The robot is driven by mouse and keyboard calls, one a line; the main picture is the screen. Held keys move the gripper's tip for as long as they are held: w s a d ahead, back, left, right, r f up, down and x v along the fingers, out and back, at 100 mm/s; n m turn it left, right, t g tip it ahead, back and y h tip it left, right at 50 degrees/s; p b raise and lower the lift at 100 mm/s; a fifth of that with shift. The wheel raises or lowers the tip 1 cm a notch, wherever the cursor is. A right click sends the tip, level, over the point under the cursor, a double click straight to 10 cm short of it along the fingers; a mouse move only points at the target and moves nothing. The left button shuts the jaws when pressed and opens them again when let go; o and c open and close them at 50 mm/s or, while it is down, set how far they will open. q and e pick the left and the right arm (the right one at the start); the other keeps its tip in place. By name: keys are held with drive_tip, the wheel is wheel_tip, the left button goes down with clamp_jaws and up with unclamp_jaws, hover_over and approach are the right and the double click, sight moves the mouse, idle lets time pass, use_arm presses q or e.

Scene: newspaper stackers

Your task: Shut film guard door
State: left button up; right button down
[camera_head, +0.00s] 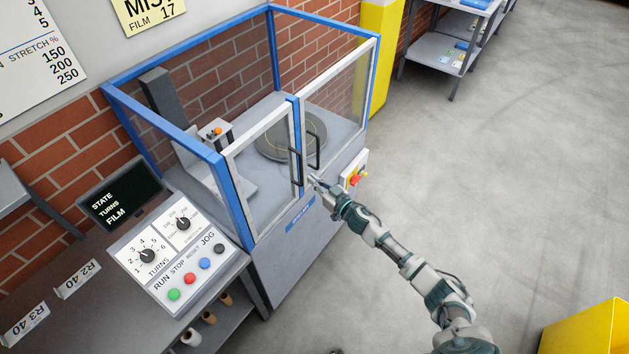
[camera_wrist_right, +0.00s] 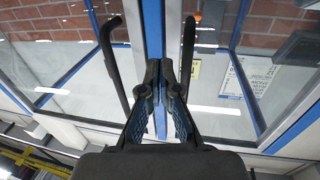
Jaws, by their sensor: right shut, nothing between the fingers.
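The film guard is a clear-walled enclosure with a blue frame (camera_head: 222,185). Its front has two white-framed clear doors, a left door (camera_head: 262,157) and a right door (camera_head: 340,85), which look in line and meet at a blue upright strip (camera_head: 295,120). Each has a black bar handle near the middle: the left handle (camera_head: 296,168) and the right handle (camera_head: 316,150). My right gripper (camera_head: 313,180) is shut and empty, just in front of the handles' lower ends. In the right wrist view its fingertips (camera_wrist_right: 161,80) lie between the two handles, before the blue strip. My left gripper is out of view.
A control panel (camera_head: 168,255) with dials and coloured buttons stands left of the guard. A red and yellow switch box (camera_head: 354,170) is on the machine's right front. A turntable (camera_head: 288,138) sits inside. Open grey floor (camera_head: 500,190) lies to the right, with a yellow box (camera_head: 590,330) at lower right.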

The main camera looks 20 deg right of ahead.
sight(297, 169)
drive_tip(key=shift+w+a+r+n+y, duration=0.1)
drive_tip(key=shift+w+a+n+y, duration=0.1)
drive_tip(key=shift+w+a, duration=0.25)
drive_tip(key=shift+w+a+r+n+y, duration=0.1)
drive_tip(key=shift+w+a+y, duration=0.1)
drive_tip(key=shift+a, duration=0.3)
drive_tip(key=shift+w+a+f+n+g+y, duration=0.15)
drive_tip(key=shift+w+n+g+y, duration=0.2)
drive_tip(key=shift+w+g, duration=0.2)
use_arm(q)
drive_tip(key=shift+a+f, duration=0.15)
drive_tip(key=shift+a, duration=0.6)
